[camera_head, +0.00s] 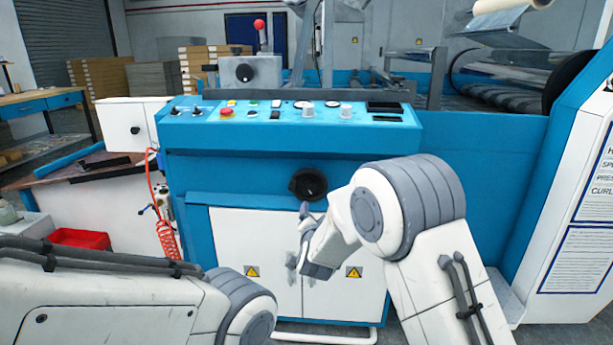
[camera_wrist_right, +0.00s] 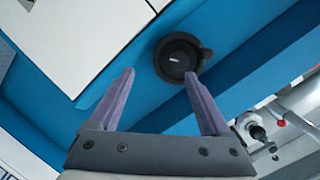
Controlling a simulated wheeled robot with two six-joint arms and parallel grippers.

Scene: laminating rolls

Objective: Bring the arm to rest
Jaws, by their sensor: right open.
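My right arm (camera_head: 425,225) reaches up and bends at its grey-banded joint, with the forearm pointing down and left in front of the blue machine. My right gripper (camera_head: 304,212) is partly hidden by its own wrist, just below the black round knob (camera_head: 308,184). In the right wrist view, the gripper (camera_wrist_right: 159,74) has its two purple fingers spread, with nothing between them. The knob (camera_wrist_right: 177,58) shows beyond the fingertips, near the right finger; whether they touch is unclear. My left arm (camera_head: 130,300) lies low at the left, its gripper out of view.
The blue machine's control panel (camera_head: 290,112) has buttons and a red emergency stop (camera_head: 227,113). White cabinet doors (camera_head: 250,240) stand below the knob. A red coiled hose (camera_head: 166,235) hangs at the left. A white panel (camera_head: 575,200) stands at the right.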

